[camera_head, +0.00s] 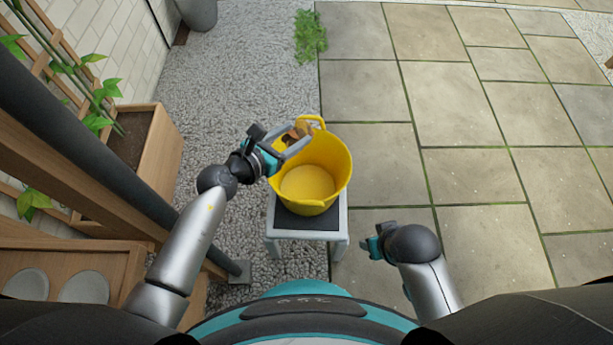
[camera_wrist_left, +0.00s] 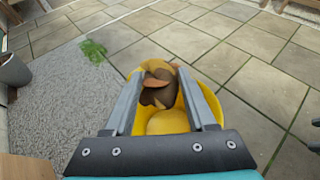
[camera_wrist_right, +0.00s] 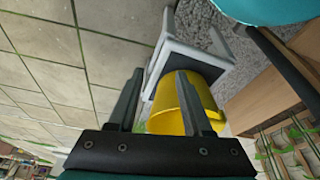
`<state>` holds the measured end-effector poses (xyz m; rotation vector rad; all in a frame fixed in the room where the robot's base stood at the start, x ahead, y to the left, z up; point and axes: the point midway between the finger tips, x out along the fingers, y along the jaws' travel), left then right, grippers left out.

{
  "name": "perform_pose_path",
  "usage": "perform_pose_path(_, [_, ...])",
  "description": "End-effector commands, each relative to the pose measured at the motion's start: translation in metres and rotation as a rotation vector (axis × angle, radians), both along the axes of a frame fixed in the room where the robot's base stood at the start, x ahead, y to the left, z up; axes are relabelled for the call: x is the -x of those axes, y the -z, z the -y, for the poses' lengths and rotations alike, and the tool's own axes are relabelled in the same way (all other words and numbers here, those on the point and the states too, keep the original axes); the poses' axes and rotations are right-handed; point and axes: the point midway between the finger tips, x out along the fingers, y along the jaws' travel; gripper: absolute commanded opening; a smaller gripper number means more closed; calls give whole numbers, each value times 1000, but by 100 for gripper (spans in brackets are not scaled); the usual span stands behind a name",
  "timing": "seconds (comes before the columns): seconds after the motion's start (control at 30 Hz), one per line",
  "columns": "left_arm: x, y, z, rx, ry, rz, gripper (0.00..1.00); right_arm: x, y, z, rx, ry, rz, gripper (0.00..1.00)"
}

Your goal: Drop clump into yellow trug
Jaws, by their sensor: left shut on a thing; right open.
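The yellow trug (camera_head: 325,180) stands on a small grey stool, and its inside looks empty in the head view. My left gripper (camera_head: 300,139) is shut on a brown clump (camera_head: 294,134) at the trug's upper left rim. In the left wrist view the clump (camera_wrist_left: 157,84) is brown with an orange-brown part, between the two fingers (camera_wrist_left: 160,95), with the yellow trug (camera_wrist_left: 168,122) beneath and behind it. My right gripper (camera_head: 368,245) is open and empty, to the lower right of the trug. In the right wrist view the trug (camera_wrist_right: 168,119) shows beyond the right fingers (camera_wrist_right: 157,95).
The grey stool (camera_head: 306,238) with a dark top stands on gravel (camera_head: 235,90) beside stone paving (camera_head: 440,110). A wooden planter (camera_head: 160,150) and a dark post are at the left. A green plant (camera_head: 309,36) grows at the back. The paving at right is clear.

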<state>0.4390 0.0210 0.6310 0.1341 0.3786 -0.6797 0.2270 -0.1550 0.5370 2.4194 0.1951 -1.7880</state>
Motion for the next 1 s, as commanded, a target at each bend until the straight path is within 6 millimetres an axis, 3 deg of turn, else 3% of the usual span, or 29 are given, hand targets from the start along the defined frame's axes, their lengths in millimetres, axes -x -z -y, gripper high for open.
perform_pose_path(0.1, [1, 15, 4, 1, 0, 2, 0, -1, 4, 0, 0, 0, 4, 50])
perform_pose_path(0.37, [2, 24, 6, 1, 0, 2, 0, -4, -5, 0, -2, 1, 20, 50])
perform_pose_path(1.0, [2, 63, 6, 2, 0, 1, 0, -15, -79, -8, -40, -11, 191, 50])
